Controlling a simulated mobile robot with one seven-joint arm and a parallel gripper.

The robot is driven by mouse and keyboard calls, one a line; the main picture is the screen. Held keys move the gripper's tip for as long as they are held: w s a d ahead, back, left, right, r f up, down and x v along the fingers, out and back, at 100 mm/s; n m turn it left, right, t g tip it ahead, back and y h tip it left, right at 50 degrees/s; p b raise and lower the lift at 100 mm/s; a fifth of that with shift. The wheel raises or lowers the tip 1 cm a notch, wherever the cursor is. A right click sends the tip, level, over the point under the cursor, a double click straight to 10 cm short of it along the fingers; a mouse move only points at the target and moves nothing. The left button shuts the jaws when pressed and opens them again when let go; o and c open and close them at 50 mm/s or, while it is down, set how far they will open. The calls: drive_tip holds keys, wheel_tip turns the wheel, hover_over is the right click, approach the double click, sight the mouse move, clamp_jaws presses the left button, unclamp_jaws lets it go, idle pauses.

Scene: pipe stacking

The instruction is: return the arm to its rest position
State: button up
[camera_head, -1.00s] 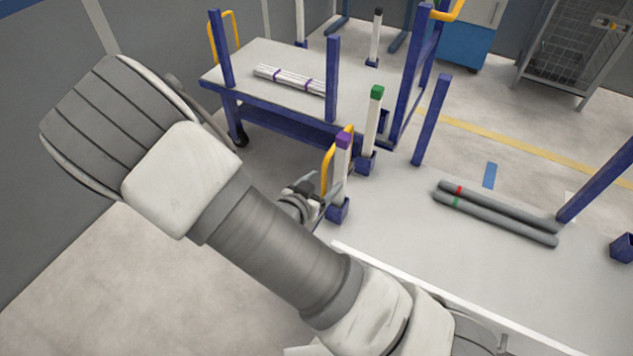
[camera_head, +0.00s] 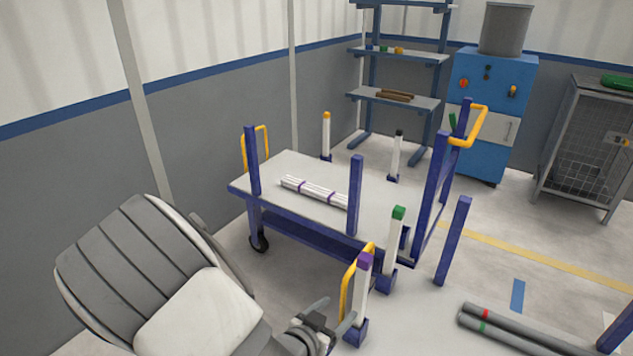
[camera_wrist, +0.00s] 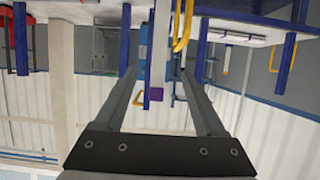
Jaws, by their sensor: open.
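My gripper (camera_head: 333,318) is open and empty at the lower middle of the head view, just left of the purple-capped white post (camera_head: 362,290). I cannot tell whether it touches the post. My arm (camera_head: 200,315) reaches in from the lower left, mostly cut off by the picture's edge. In the wrist view, which looks upside down, the two fingers of my gripper (camera_wrist: 160,82) stand wide apart. A blue post (camera_wrist: 147,85) shows between them, with nothing gripped.
A blue cart (camera_head: 270,165) holds a bundle of white pipes (camera_head: 313,192). A green-capped post (camera_head: 393,245) stands near its front. Grey pipes (camera_head: 520,325) lie at the lower right. A blue cabinet (camera_head: 490,110), a shelf rack (camera_head: 400,57) and a mesh cage (camera_head: 585,150) stand behind.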

drive_tip(key=a+r+n+g+y, duration=0.1)
drive_tip(key=a+r+g+y, duration=0.15)
drive_tip(key=r+y, duration=0.35)
drive_tip(key=a+r+n+g+y, duration=0.1)
drive_tip(key=a+r+n+y, duration=0.1)
drive_tip(key=a+r+y, duration=0.35)
drive_tip(key=s+d+r+n+g+h, duration=0.2)
drive_tip(key=s+d+r+n+h, duration=0.2)
drive_tip(key=s+d+r, duration=1.2)
wheel_tip(320, 180, up, 14)
drive_tip(key=p, duration=1.6)
drive_tip(key=shift+s+r, duration=0.15)
drive_tip(key=shift+r, duration=0.05)
drive_tip(key=shift+a, duration=0.1)
